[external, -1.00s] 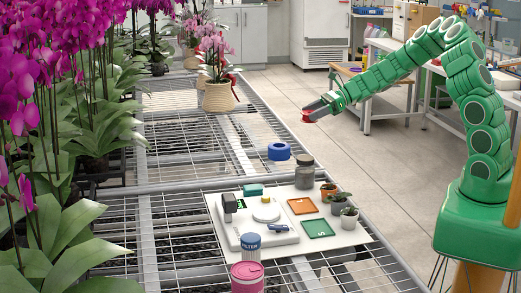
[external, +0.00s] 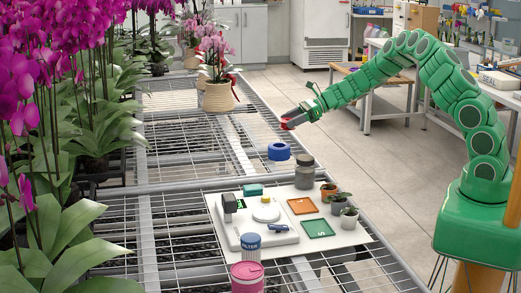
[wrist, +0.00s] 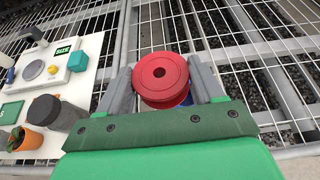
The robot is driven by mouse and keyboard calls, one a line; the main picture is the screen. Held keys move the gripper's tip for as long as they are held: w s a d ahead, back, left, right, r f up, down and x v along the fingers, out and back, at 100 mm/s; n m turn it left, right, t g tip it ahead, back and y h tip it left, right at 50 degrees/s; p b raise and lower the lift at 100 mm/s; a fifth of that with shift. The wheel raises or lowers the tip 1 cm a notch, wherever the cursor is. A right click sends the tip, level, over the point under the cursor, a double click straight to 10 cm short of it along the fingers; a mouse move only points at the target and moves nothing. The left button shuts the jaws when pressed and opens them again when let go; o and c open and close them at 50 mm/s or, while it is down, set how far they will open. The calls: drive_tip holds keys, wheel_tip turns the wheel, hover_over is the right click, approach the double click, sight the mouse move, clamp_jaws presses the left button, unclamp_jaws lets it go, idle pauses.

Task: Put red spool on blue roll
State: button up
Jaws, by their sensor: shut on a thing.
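The red spool (external: 287,124) is held at the tip of my gripper (external: 293,117), in the air. In the wrist view my gripper (wrist: 160,82) is shut on the red spool (wrist: 159,74), with a grey finger on each side of it. The blue roll (external: 279,152) lies on the wire-mesh bench, below and slightly left of the spool in the external view. In the wrist view only a blue sliver of the roll (wrist: 187,100) shows at the spool's lower right; the spool hides the rest.
A grey-lidded jar (external: 305,172) stands just right of and nearer than the roll. A white board (external: 353,237) with a scale, small pots and coloured squares lies nearer. A potted pink orchid (external: 217,97) stands farther back. Open mesh lies left of the roll.

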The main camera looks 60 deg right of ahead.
hover_over(283, 145)
drive_tip(key=shift+s+a+f, duration=0.1)
drive_tip(key=shift+s+f, duration=0.05)
drive_tip(key=shift+f, duration=2)
drive_tip(key=shift+f, duration=0.25)
drive_tip(key=shift+w+f, duration=0.2)
drive_tip(key=shift+f, duration=1.25)
drive_tip(key=o, duration=1)
drive_tip(key=shift+f, duration=0.1)
